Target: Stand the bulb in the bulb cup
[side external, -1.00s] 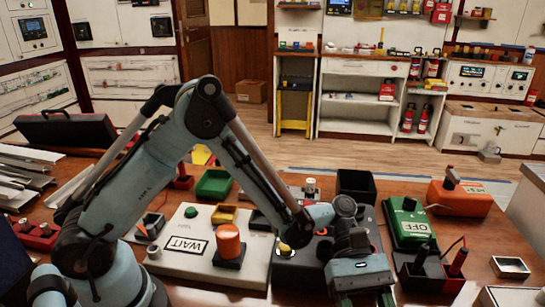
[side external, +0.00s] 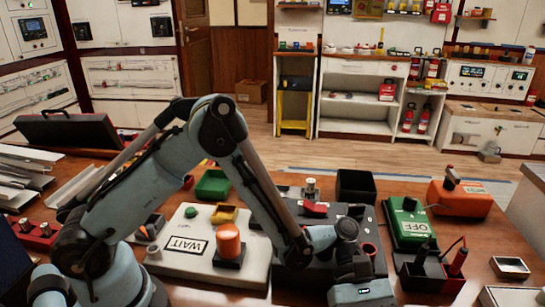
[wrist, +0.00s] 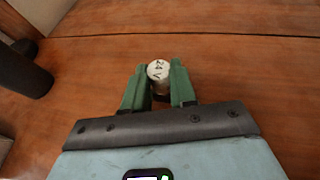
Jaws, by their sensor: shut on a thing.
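The bulb (wrist: 158,68) shows in the wrist view as a small pale round-topped piece with dark lettering on it. My gripper (wrist: 158,82) has its two green fingers shut on it, one on each side. The bulb's lower part is hidden between the fingers. In the side view my gripper's body is at the bottom edge, right of centre, and its fingers and the bulb are out of the picture. I cannot tell which thing is the bulb cup.
A white panel marked WAIT (side external: 185,245) with an orange knob (side external: 229,240) lies left of my gripper. A green OFF box (side external: 408,228), a red-and-black holder (side external: 437,282) and a small metal tray (side external: 510,267) stand right. Bare wood shows in the wrist view.

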